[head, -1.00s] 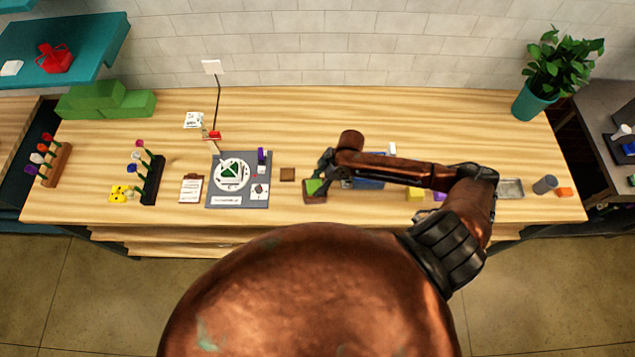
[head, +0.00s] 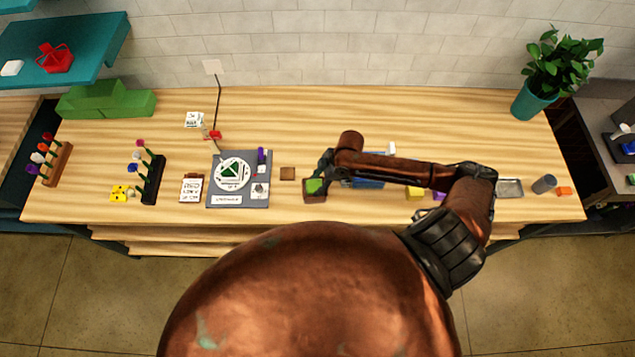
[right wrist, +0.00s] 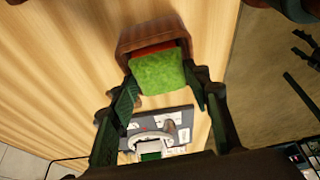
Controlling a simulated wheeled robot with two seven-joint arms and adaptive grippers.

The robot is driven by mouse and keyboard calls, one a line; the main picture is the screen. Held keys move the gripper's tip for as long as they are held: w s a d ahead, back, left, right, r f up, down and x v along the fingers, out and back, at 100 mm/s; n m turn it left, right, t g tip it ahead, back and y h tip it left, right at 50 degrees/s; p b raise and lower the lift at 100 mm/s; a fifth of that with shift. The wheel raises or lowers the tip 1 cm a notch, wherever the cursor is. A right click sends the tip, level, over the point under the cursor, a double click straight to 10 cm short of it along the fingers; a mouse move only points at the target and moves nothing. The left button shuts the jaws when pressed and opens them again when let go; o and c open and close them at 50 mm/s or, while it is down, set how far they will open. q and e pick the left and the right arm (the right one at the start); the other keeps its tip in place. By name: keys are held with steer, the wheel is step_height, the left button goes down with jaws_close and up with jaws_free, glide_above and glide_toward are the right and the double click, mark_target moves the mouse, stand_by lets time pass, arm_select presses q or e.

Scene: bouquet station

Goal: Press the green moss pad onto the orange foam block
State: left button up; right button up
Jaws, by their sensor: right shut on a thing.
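The green moss pad (head: 314,186) sits at the mouth of a small brown box (head: 315,198) near the front middle of the table. In the right wrist view the pad (right wrist: 160,72) lies between the fingers of my right gripper (right wrist: 165,84), which is shut on it. An orange-red strip, the visible edge of the orange foam block (right wrist: 155,48), shows inside the box beside the pad. The pad hides most of the block, and I cannot tell whether they touch. In the head view my right gripper (head: 323,172) is at the box. My left gripper is not in view.
A small brown square (head: 287,173) and a grey mat (head: 238,201) with a white round design lie left of the box. A blue item (head: 368,184) is partly hidden under my right arm. A metal tray (head: 510,188) and grey cylinder (head: 544,184) are at the right.

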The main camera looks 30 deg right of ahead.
steer(key=o, duration=0.8)
steer(key=shift+o, duration=0.6)
steer(key=o, duration=0.3)
steer(key=shift+o, duration=0.2)
steer(key=shift+r, duration=0.1)
steer(key=shift+r+p, duration=1.4)
steer(key=shift+r, duration=1.5)
